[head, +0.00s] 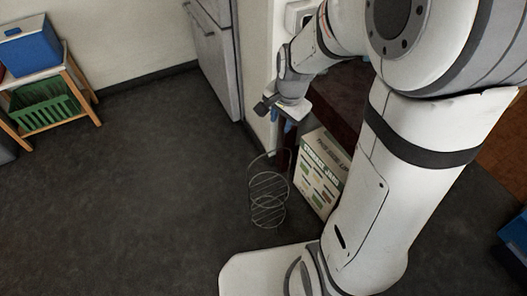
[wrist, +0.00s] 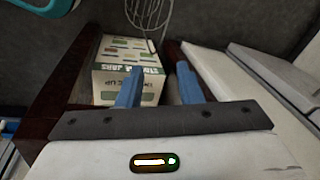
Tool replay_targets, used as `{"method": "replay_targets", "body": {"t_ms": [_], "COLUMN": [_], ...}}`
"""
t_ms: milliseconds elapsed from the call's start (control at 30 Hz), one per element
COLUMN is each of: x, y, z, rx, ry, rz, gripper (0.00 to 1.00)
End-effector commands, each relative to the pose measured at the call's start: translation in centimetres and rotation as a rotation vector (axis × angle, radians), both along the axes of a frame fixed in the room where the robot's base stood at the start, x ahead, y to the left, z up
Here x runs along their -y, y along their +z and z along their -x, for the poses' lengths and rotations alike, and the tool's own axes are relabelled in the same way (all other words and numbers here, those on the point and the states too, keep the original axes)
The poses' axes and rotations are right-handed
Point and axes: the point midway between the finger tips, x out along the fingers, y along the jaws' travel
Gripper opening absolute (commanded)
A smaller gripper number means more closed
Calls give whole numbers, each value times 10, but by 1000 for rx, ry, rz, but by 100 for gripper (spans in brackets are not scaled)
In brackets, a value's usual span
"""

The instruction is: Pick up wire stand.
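The wire stand (head: 268,198) is a thin grey metal frame with round tiers, standing upright on the dark floor in the head view, left of a cardboard box. In the wrist view the wire stand (wrist: 150,12) shows only in part at the top edge, beyond the fingertips. My gripper (wrist: 158,78) has two blue fingers, spread apart with nothing held between them. In the head view my gripper (head: 281,122) hangs above the stand, apart from it, and its fingers are small there.
A printed cardboard box (head: 320,172) stands right beside the stand, under a dark red wooden piece (head: 345,100). A grey fridge-like cabinet (head: 215,55) is behind. A wooden rack (head: 50,95) with a green crate stands far left. The floor left of the stand is clear.

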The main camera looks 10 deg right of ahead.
Motion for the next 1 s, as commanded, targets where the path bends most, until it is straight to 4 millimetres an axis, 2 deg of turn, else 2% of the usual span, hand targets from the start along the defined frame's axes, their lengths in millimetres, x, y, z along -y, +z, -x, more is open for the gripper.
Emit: {"method": "replay_targets", "body": {"t_ms": [33, 100, 200, 300, 500, 833, 1000], "x": [1, 1, 3, 3, 3, -1, -5], "y": [-48, -80, -118, -143, -166, -197, -224], "z": [-9, -21, -33, -42, -49, -57, -63], "rx": [-13, -21, -30, -36, -40, -40, -42], "ry": [-61, -143, -242, -311, -369, -366, -365], "rz": [-14, -33, -54, -68, -80, -79, -79], "gripper": [33, 33, 33, 33, 33, 33, 33]}}
